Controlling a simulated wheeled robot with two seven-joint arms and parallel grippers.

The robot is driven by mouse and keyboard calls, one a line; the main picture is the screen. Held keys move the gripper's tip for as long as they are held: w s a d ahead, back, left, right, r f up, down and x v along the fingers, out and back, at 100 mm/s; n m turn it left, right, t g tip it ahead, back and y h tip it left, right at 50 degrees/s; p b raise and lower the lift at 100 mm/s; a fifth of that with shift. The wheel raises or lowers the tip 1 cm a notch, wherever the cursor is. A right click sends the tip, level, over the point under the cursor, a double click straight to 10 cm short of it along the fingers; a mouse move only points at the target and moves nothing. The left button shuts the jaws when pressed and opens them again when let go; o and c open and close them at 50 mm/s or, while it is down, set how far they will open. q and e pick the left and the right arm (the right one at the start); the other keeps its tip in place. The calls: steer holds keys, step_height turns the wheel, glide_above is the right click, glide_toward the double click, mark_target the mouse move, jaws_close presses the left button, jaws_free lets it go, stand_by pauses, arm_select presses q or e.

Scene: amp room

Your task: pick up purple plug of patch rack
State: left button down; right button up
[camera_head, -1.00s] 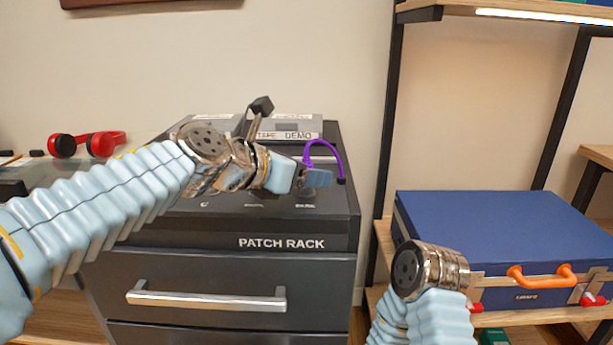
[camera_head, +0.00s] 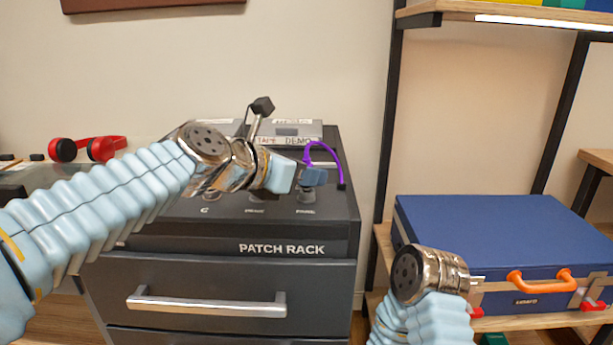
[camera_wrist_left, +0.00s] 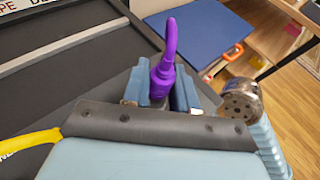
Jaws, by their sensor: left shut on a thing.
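The patch rack (camera_head: 230,248) is a dark unit with its name in white on the front edge, standing on drawers. A purple cable (camera_head: 324,147) arches over its right side and ends in a dark tip at the right edge of the rack's top. My left gripper (camera_head: 312,177) is over the right part of the rack. In the left wrist view the purple plug (camera_wrist_left: 164,80) stands between its blue fingers, which are shut on it, with the purple cable rising from it. The plug's lower end is hidden. My right arm is at the lower right; its fingers are not visible.
Boxes labelled TAPE and DEMO (camera_head: 290,133) stand behind on the rack unit. A blue case (camera_head: 490,240) with an orange handle lies on the shelf at the right. Red headphones (camera_head: 88,148) lie at the far left. A drawer handle (camera_head: 206,304) sticks out below.

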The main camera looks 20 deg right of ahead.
mark_target(304, 159)
arm_select(q)
steer(key=r, duration=0.2)
steer(key=r+p, duration=0.1)
steer(key=shift+s+a+r, duration=0.15)
steer(key=shift+a+r, duration=0.05)
steer(key=shift+a, duration=0.05)
steer(key=r+p+v, duration=0.1)
steer(key=v, duration=0.6)
steer(key=d+r+v, duration=0.1)
steer(key=v, duration=0.7)
steer(key=shift+s+r+p, duration=0.35)
steer(key=shift+s+r, duration=0.1)
steer(key=shift+s, duration=0.1)
